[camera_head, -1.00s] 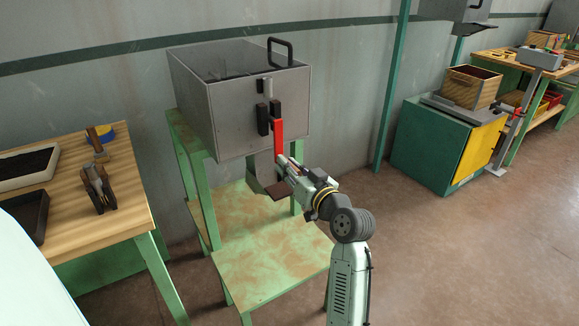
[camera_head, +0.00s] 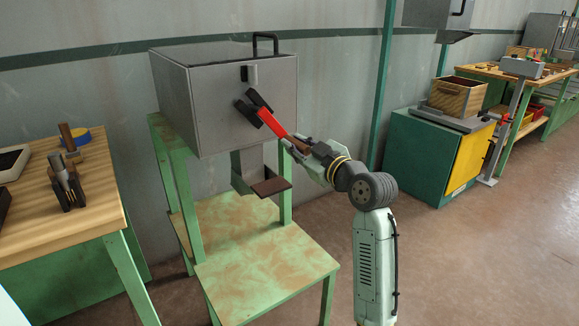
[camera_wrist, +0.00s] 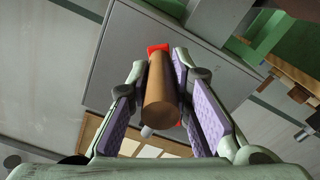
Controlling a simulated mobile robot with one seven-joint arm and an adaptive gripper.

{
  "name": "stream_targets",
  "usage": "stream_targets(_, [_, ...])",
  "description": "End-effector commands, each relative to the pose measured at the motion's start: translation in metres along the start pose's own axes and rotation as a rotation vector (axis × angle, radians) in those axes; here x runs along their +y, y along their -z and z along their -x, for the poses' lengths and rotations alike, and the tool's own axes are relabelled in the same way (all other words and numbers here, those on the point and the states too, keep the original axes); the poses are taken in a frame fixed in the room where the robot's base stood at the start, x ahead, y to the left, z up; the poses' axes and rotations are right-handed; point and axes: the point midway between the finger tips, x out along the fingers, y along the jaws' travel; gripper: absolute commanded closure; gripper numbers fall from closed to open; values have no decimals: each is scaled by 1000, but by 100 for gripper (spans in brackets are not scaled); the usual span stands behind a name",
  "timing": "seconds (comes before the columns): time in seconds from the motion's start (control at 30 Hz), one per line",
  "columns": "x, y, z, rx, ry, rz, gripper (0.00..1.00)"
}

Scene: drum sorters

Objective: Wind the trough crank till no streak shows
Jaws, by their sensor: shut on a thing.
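The trough is a grey metal box (camera_head: 215,105) with a dark top and a black loop handle, on a green stand (camera_head: 265,255). Its red crank arm (camera_head: 270,121) slants down and right from a black hub on the front face. My gripper (camera_head: 303,148) is shut on the wooden crank handle at the arm's lower end. In the wrist view the handle (camera_wrist: 160,92) lies between the purple finger pads, with a bit of red behind it. The inside of the trough is too dark and oblique to tell whether any streak shows.
A grey chute with a brown plate (camera_head: 271,187) hangs below the box. A wooden table (camera_head: 85,185) with tools stands at left. A green cabinet with a yellow door (camera_head: 466,157) stands at right. Open floor lies between.

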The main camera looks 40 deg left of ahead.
Motion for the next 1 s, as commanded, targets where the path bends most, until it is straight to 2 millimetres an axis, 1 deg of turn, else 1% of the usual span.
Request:
stream_targets(0.07, [8, -2, 1, 0, -6, 77, 100])
stream_targets(0.43, [38, 15, 1, -1, -5, 428, 100])
stream_targets(0.7, [54, 34, 1, -1, -5, 684, 100])
stream_targets(1.0, [67, 59, 1, 0, -4, 968, 100])
